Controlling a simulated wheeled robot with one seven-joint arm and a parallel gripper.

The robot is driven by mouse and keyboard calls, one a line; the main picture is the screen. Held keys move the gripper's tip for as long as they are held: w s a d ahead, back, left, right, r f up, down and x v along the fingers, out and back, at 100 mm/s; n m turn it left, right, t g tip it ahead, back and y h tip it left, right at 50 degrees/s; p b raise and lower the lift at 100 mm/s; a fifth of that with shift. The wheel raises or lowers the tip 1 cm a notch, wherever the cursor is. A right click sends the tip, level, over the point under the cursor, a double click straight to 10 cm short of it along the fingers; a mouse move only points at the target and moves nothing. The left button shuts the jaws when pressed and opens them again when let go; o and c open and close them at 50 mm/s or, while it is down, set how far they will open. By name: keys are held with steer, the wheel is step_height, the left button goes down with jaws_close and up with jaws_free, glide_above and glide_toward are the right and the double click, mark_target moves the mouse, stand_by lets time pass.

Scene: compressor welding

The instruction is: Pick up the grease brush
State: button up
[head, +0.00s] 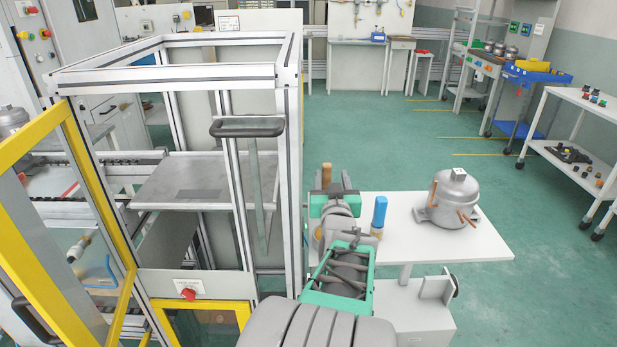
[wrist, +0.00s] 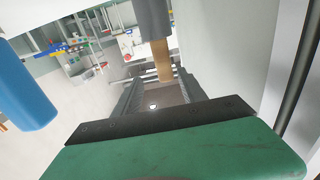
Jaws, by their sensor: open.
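The object I take as the grease brush has a tan handle (head: 327,174) that rises behind my gripper in the head view; its lower part is hidden there. In the wrist view its tan handle (wrist: 161,60) and grey body (wrist: 153,18) show, with the handle's end lying between the fingers in the picture. My gripper (head: 333,204) is over the white table's left end; its fingers also show in the wrist view (wrist: 160,98). It is open, and I cannot tell whether it touches the handle.
A blue cylinder with a tan base (head: 380,212) stands close to the right of my gripper; it also shows in the wrist view (wrist: 25,90). A grey compressor (head: 452,200) stands on the white table (head: 480,248). A framed cell (head: 292,160) with an open yellow door is on the left.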

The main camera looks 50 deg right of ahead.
steer(key=p+x, duration=0.1)
steer(key=x, duration=0.6)
steer(key=shift+w+r, duration=0.25)
steer(key=shift+w, duration=0.4)
steer(key=shift+c, duration=0.6)
jaws_close()
steer(key=shift+s, duration=0.1)
